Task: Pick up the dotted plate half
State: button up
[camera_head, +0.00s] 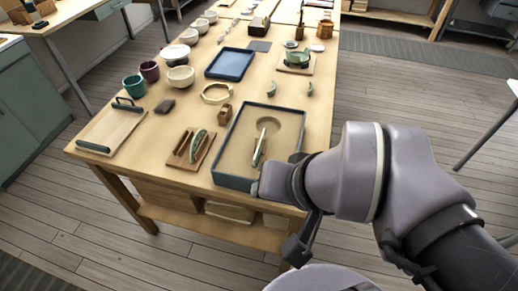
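A pale green plate half (197,147) stands on edge in a small slotted wooden rack (180,160) at the front of the table. Another pale, thin piece (259,149) is in the dark-rimmed tray (219,150), near a round recess; it looks like a plate half seen nearly edge-on. Dots cannot be made out on either piece. The end of my arm with my gripper (274,183) is over the tray's front right corner, to the right of the rack. Its fingers are not clear, and I cannot tell whether they are open.
A small wooden block (225,115) stands left of the tray. Cups, bowls and a blue tray (230,64) are farther back.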

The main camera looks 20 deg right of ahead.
aim_at(199, 138)
jog(key=i+j+z, duration=0.1)
jog(key=j, duration=0.25)
jog(key=i+j+z, duration=0.1)
jog(key=i+j, duration=0.15)
jog(key=i+j+z, duration=0.1)
jog(key=j, duration=0.35)
jog(key=i+j+z, duration=0.1)
jog(key=j, duration=0.3)
jog(key=i, duration=0.1)
